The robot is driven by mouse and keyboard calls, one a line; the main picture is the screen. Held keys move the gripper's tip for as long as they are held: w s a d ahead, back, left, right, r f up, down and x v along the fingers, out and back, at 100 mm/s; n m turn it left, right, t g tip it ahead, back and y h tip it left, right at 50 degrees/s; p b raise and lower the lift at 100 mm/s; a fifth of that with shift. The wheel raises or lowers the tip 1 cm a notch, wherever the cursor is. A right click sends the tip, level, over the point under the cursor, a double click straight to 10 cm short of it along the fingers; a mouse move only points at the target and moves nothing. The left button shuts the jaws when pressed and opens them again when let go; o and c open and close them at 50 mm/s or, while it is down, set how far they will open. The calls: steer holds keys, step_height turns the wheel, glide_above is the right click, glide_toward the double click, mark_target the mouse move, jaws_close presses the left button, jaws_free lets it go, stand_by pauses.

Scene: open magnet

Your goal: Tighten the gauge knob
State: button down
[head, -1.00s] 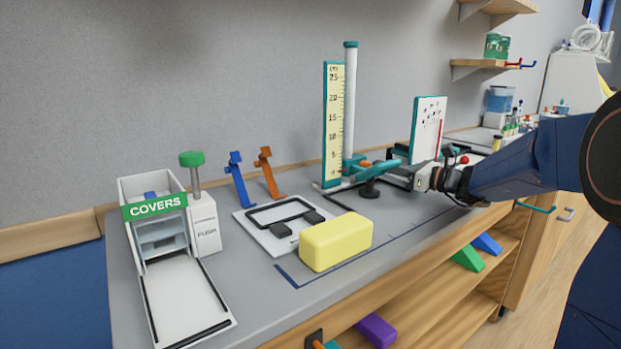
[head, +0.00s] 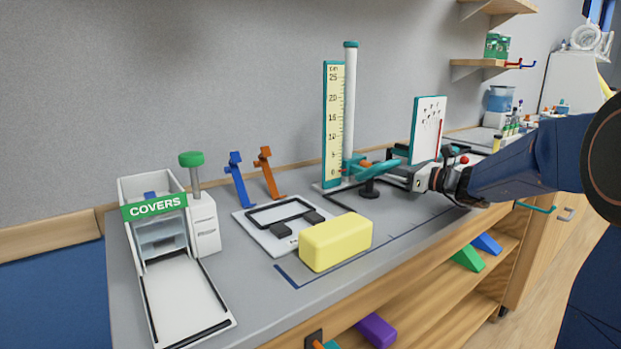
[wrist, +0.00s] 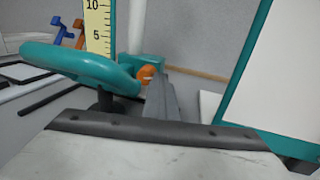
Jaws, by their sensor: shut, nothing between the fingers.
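The gauge stands at the back of the bench, with a cream scale (head: 333,125) beside a tall white post (head: 350,105). A small orange knob (wrist: 147,73) shows low on the gauge's teal block in the wrist view, and it also shows in the head view (head: 365,164). A teal disc (wrist: 80,68) on a dark stem is in front of the gauge, left of my gripper in the wrist view. My gripper (wrist: 157,82) is shut and empty, its fingers pointing toward the orange knob. I cannot tell whether the fingertips touch it.
A white board with a teal frame (head: 428,130) stands close to the right of my gripper. A yellow block (head: 336,242), a white tray (head: 258,228) and a covers dispenser (head: 155,210) are to the left. Blue (head: 238,180) and orange (head: 268,173) brackets lean at the back wall.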

steer(key=shift+f, duration=0.15)
steer(key=shift+w+d, duration=0.2)
steer(key=shift+d, duration=0.1)
steer(key=shift+s+a+v, duration=0.15)
steer(key=shift+s+v, duration=0.05)
steer(key=shift+v, duration=0.75)
steer(key=shift+s+a+v, duration=0.15)
steer(key=shift+v, duration=0.8)
steer(key=shift+s+a+v, duration=0.15)
steer(key=shift+s+v, duration=0.05)
steer(key=shift+v, duration=0.8)
